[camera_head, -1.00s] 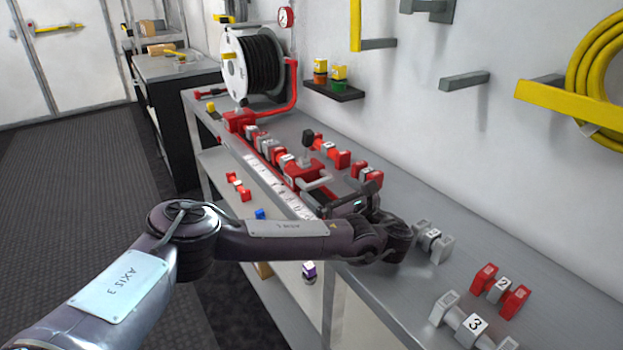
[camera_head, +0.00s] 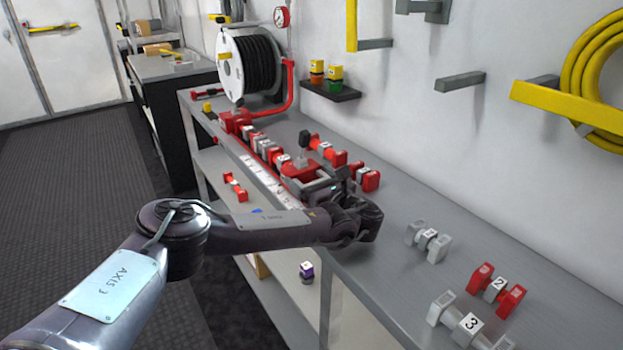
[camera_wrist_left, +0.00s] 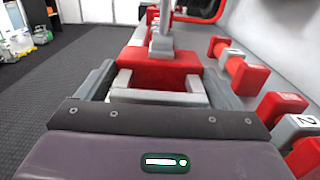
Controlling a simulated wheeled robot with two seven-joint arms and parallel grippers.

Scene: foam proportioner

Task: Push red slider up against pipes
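The red slider (camera_head: 299,172), a red block with a grey handle frame, sits on the white-scaled rail on the bench. A row of red and grey pipes (camera_head: 268,149) lies on the same rail, just beyond it toward the hose reel. My left gripper (camera_head: 324,184) is at the slider's near side, partly hidden by my wrist. In the left wrist view the red slider (camera_wrist_left: 163,74) is straight ahead. My left gripper (camera_wrist_left: 156,83) is open, with one grey finger on each side of the handle; contact is unclear. My right gripper is not in view.
Loose red pipe pieces (camera_head: 323,149) lie right of the rail, close to my gripper. Grey and red pieces (camera_head: 497,289) lie on the near bench. The hose reel (camera_head: 250,62) stands at the far end. The wall bounds the bench on the right.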

